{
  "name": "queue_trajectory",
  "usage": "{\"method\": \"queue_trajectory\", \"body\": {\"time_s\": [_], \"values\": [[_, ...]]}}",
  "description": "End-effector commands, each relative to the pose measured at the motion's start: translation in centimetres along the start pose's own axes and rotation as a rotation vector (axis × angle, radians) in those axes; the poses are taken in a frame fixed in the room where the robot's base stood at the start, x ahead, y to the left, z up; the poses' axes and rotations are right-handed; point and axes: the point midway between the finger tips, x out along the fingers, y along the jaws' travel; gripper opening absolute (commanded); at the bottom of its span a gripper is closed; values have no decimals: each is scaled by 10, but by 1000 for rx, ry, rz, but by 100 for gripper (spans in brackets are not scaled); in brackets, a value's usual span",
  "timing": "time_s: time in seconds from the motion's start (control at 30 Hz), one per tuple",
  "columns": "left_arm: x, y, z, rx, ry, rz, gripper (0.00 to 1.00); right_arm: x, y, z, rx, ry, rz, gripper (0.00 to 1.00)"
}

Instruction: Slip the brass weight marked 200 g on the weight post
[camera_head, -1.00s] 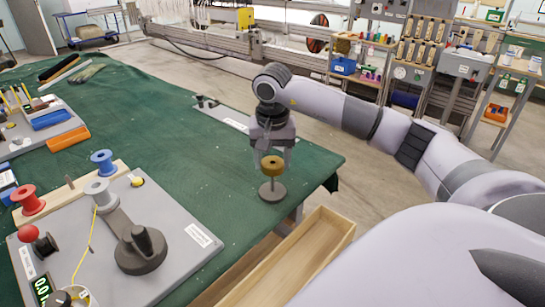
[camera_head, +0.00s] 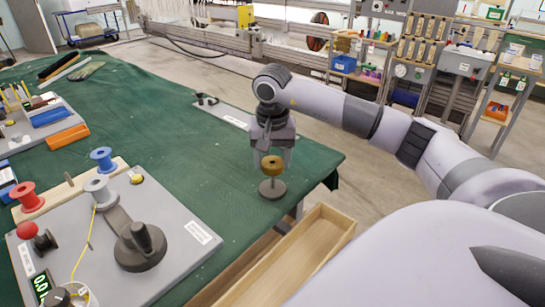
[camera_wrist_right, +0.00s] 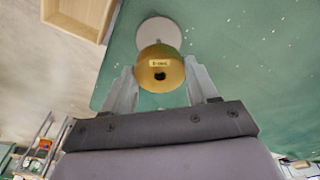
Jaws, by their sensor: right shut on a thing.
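The brass weight (camera_head: 272,164) is a short gold cylinder held level above the green table near its right corner. My right gripper (camera_head: 272,158) is shut on it from behind. In the right wrist view the weight (camera_wrist_right: 160,72) sits between the two fingers, with a small label and a dark centre hole; the label is too small to read. The weight post has a round grey base (camera_head: 272,189), with a thin stem showing under the weight. Its base (camera_wrist_right: 159,31) also shows beyond the weight in the wrist view. I cannot tell whether the stem enters the hole. My left gripper is out of view.
A grey board (camera_head: 190,262) with a dark round knob (camera_head: 140,247) and thread spools (camera_head: 98,188) lies to the left. An open wooden drawer (camera_head: 300,262) juts out below the table's right edge. The green cloth (camera_head: 200,145) left of the post is clear.

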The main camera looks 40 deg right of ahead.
Motion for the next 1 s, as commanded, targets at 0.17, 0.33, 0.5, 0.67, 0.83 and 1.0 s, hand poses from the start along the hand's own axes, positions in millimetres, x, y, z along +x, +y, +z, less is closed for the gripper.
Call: {"method": "queue_trajectory", "body": {"time_s": [0.17,0.33,0.5,0.67,0.83,1.0], "values": [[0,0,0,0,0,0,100,-1,0,0,1,1,-1,21],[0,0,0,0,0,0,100,-1,0,0,0,1,0,75],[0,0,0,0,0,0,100,0,0,0,0,1,0,88],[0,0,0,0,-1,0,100,0,0,0,0,0,1,100],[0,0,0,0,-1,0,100,0,0,0,0,0,1,100],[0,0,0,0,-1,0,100,0,0,0,0,0,1,100]]}}
